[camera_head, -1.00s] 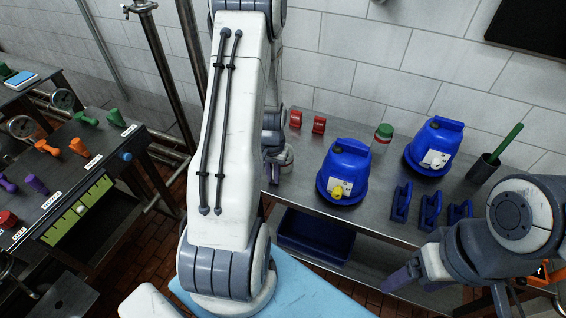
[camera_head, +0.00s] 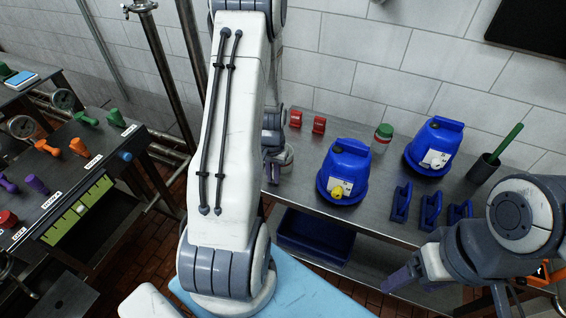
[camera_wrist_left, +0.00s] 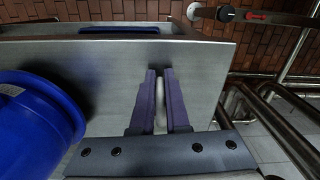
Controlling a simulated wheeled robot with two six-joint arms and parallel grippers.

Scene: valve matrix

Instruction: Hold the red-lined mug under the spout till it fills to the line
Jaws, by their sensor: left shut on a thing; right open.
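My left gripper (camera_head: 271,168) is low over the steel bench, mostly hidden behind my own arm. In the left wrist view its purple fingers (camera_wrist_left: 160,102) are closed on a narrow pale part, which looks like the edge or handle of a mug. A pale grey mug-like vessel (camera_head: 286,158) shows beside the gripper in the head view; no red line or fill level can be made out. The nearer blue dispenser (camera_head: 346,160) has a yellow spout (camera_head: 337,191) and stands right of the vessel, apart from it. My right gripper (camera_head: 402,278) is open and empty at lower right.
A second blue dispenser (camera_head: 434,145) stands farther right on the steel bench (camera_head: 385,215). Several blue holders (camera_head: 430,208), a green-lidded jar (camera_head: 382,137), two red blocks (camera_head: 319,124) and a dark cup with a green stick (camera_head: 484,168) are also there. A valve table (camera_head: 100,150) stands left.

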